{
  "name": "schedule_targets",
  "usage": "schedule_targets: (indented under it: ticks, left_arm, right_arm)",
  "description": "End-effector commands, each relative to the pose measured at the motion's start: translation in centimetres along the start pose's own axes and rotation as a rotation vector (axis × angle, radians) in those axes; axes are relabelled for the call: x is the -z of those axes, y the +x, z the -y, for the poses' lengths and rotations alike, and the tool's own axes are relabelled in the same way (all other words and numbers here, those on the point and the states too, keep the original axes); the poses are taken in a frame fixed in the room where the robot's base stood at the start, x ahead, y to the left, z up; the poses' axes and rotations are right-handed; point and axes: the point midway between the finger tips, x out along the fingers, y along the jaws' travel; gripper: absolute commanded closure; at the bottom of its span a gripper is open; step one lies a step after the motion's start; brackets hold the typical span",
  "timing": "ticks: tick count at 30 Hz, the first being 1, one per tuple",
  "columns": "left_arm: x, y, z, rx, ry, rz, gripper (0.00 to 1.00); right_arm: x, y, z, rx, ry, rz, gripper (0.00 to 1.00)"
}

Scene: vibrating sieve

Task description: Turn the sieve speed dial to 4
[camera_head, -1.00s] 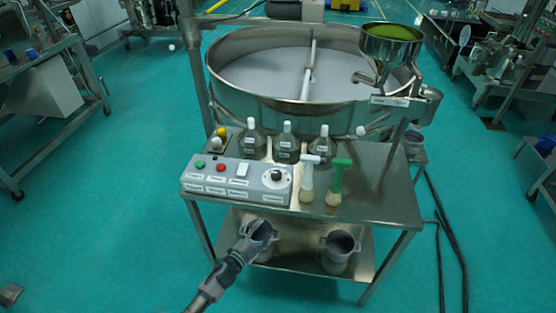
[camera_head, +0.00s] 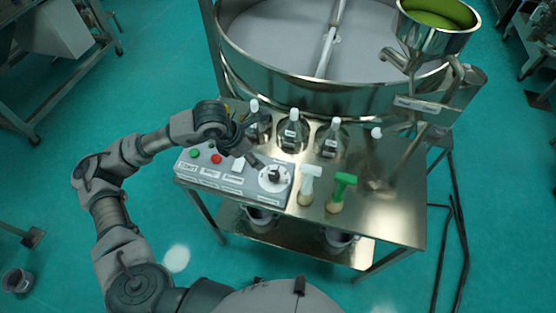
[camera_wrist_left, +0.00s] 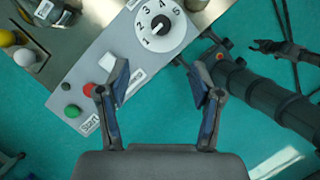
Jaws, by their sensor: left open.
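The speed dial (camera_head: 273,179) is a white disc with a black knob at the right end of the grey control panel (camera_head: 208,182). In the left wrist view the dial (camera_wrist_left: 174,40) shows numbers 1 to 5, and the knob's white mark seems to point toward 1. My left gripper (camera_head: 246,157) is above the panel, just left of and behind the dial in the head view. In the left wrist view its fingers (camera_wrist_left: 160,80) are apart and empty, with the dial beyond their tips. A small, dark gripper-like shape (camera_wrist_left: 266,46) shows at right; its jaw state is unclear.
Several white-capped bottles (camera_head: 292,133) stand behind the panel. The large sieve (camera_head: 330,90) rises behind. The table's right part (camera_head: 385,215) is clear.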

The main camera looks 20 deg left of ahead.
Motion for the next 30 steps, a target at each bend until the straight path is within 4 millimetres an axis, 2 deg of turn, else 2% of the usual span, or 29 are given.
schedule_targets:
  ticks: [5, 15, 21, 25, 30]
  left_arm:
    - [-0.1, 2.8, -0.1, 0.006, -0.003, -0.005, 0.34]
    - [-0.4, 11.0, 0.0, 0.010, -0.003, -0.006, 0.34]
    - [-0.3, 14.9, 0.1, 0.008, -0.003, -0.004, 0.34]
    - [-0.2, 16.5, -0.1, 0.009, -0.005, -0.003, 0.34]
    - [-0.2, 17.3, -0.1, 0.007, -0.003, -0.002, 0.34]
  right_arm:
    - [0.1, -0.4, 0.0, 0.001, 0.000, 0.003, 0.60]
    - [0.4, -1.8, -0.1, 0.001, -0.002, 0.004, 0.60]
    - [0.5, -2.5, -0.1, 0.001, 0.000, 0.003, 0.60]
    - [0.5, -2.7, -0.1, 0.001, 0.000, 0.004, 0.60]
    - [0.5, -2.8, -0.1, 0.001, 0.000, 0.004, 0.60]
